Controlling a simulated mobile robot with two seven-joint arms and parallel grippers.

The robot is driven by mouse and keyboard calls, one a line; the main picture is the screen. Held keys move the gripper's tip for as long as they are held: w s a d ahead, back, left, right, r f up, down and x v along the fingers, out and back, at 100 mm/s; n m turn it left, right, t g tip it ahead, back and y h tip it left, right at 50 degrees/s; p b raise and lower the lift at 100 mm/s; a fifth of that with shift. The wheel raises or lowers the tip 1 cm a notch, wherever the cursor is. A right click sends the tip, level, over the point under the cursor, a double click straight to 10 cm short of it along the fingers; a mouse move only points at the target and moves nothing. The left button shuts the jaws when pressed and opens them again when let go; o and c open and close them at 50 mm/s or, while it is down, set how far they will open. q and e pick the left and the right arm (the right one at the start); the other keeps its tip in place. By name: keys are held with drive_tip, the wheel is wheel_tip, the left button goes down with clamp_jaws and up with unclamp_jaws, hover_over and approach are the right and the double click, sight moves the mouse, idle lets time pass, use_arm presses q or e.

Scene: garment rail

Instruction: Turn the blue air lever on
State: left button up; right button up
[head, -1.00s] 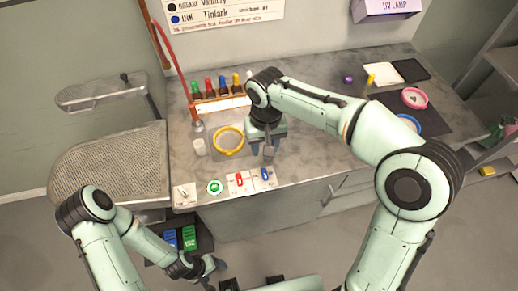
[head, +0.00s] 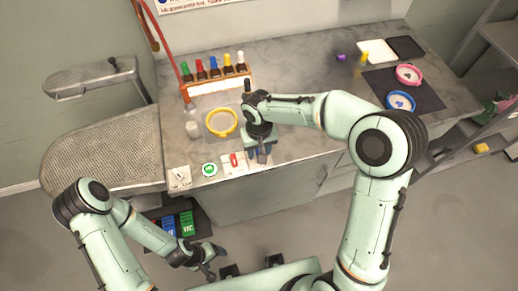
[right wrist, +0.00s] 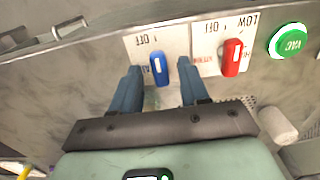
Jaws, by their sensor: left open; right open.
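The blue air lever (right wrist: 158,69) stands on a white plate marked OFF in the right wrist view. It lies between the two fingertips of my open right gripper (right wrist: 160,80), with a gap on both sides, and the jaws hold nothing. In the head view my right gripper (head: 260,154) is at the counter's front edge and hides most of the blue lever and its plate. My left gripper (head: 213,262) is open and empty, low in front of the counter, far from the lever.
Beside the blue lever are the red lever (right wrist: 232,57) and the green VAC button (right wrist: 290,42). A yellow-rimmed round dish (head: 221,123) and an ink bottle rack (head: 219,86) stand behind on the counter (head: 310,80). A tray of coloured packs (head: 185,224) is below.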

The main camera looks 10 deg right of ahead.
drive_tip(key=shift+f, duration=0.1)
clamp_jaws()
use_arm(q)
drive_tip(key=shift+s+f, duration=0.1)
use_arm(e)
drive_tip(key=m+b, duration=0.2)
drive_tip(key=m, duration=0.1)
drive_tip(key=m+b, duration=0.1)
drive_tip(key=m, duration=0.3)
drive_tip(key=m+b, duration=0.1)
drive_tip(key=m, duration=0.4)
use_arm(q)
drive_tip(key=s+f, duration=0.2)
drive_tip(key=f, duration=0.3)
drive_tip(key=shift+s, duration=0.4)
use_arm(e)
drive_tip(key=m, duration=0.5)
drive_tip(key=shift+m, duration=0.4)
